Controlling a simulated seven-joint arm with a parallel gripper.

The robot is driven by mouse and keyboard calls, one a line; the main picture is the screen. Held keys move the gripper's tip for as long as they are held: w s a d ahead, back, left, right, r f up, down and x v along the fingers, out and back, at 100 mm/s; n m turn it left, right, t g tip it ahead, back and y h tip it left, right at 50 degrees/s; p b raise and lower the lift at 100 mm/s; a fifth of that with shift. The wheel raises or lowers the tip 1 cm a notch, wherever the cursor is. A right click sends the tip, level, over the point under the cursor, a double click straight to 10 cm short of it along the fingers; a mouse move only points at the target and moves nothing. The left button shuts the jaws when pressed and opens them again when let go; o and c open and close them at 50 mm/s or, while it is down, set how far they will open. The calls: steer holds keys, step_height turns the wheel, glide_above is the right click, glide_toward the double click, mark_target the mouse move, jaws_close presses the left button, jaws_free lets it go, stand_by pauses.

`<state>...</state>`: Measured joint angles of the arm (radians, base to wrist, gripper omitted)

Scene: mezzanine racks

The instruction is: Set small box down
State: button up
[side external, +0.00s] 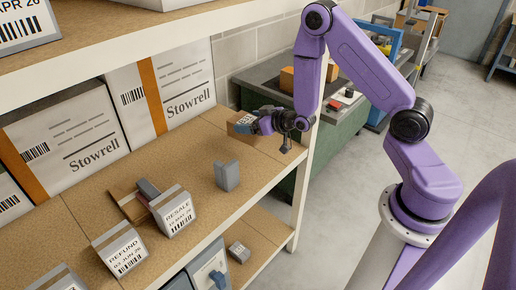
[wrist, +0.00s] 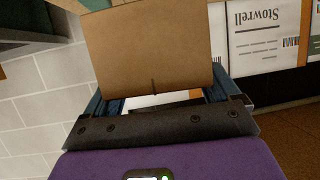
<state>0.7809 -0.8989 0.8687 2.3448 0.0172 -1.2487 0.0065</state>
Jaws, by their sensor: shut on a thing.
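The small box (side external: 239,121) is plain brown cardboard with a printed label on one side. It is at the right end of the middle shelf board (side external: 215,128) in the side view, close to the board's surface; I cannot tell whether it touches. My gripper (side external: 262,122) reaches in from the right and is shut on the box. In the wrist view the box (wrist: 155,48) fills the space between the two fingers, its brown face toward the camera. The fingertips are partly hidden by the box.
A grey bracket (side external: 227,175) stands on the board nearby. Boxes marked RESALE (side external: 173,212) and REFUND (side external: 119,247) sit at the board's front left. Large Stowrell cartons (side external: 162,90) line the back. A rack post (side external: 304,180) stands close to my gripper. A green workbench (side external: 335,135) is beyond.

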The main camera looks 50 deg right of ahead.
steer(key=s+d+f+m+h, duration=0.1)
steer(key=s+d+f, duration=0.1)
steer(key=s+d, duration=0.25)
steer(key=shift+s+a+f, duration=0.1)
steer(key=shift+f, duration=3.75)
steer(key=shift+f, duration=0.15)
steer(key=o, duration=0.9)
